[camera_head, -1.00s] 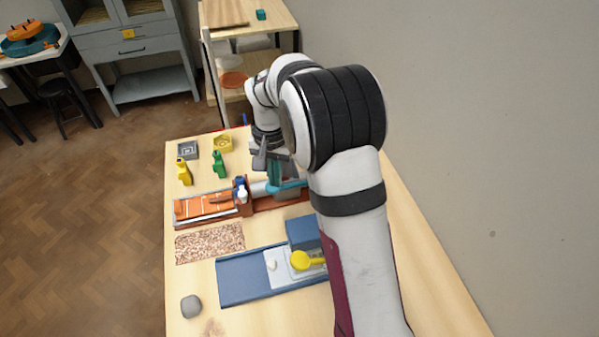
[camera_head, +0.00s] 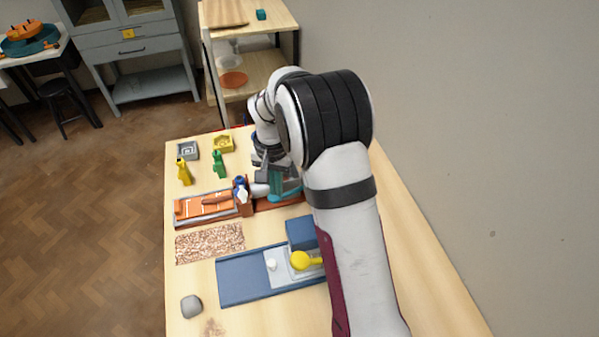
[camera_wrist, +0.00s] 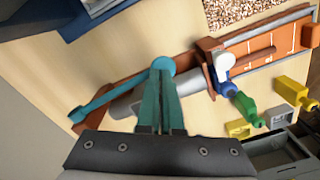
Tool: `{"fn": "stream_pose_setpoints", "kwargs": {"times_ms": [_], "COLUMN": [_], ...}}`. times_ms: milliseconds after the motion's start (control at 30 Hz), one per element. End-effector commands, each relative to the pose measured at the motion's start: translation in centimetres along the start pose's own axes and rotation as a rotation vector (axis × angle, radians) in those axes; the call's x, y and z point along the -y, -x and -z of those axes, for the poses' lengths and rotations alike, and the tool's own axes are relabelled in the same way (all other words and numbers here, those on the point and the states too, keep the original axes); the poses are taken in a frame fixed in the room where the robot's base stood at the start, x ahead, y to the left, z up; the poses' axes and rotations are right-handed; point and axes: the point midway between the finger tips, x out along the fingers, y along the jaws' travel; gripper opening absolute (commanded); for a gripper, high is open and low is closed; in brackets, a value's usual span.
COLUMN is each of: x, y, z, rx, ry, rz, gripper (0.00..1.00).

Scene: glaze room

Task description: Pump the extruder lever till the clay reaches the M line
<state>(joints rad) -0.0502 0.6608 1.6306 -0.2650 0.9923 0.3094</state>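The extruder has a red-brown base (camera_wrist: 97,100), a grey barrel (camera_wrist: 128,103) and a teal lever (camera_wrist: 115,92) with a round end. In the wrist view the lever runs from lower left to its round end at my fingertips. My gripper (camera_wrist: 161,88) has its teal fingers together at that end; whether they clasp it or only touch it is hidden. A brown clay rod (camera_wrist: 262,55) lies along the orange marked tray (camera_wrist: 300,33), out from the die. White lines cross the tray; their letters are too small to read. In the head view my arm partly covers the extruder.
A speckled mat (camera_head: 208,243) and a grey lump (camera_head: 191,307) are nearby. The table's front left is mostly clear.

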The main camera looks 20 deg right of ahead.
Motion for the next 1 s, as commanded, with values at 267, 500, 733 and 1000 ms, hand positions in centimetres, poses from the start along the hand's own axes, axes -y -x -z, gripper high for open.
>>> {"fn": "stream_pose_setpoints", "kwargs": {"times_ms": [267,500,733,1000], "x": [0.0,0.0,0.0,0.0], "y": [-0.1,2.3,5.2,8.6], "z": [-0.1,0.0,0.0,0.0], "rx": [0.002,-0.001,-0.002,-0.001], "ry": [-0.001,0.0,0.0,0.0], "rz": [0.0,0.001,0.001,0.001], "gripper": [0.0,0.0,0.0,0.0]}}
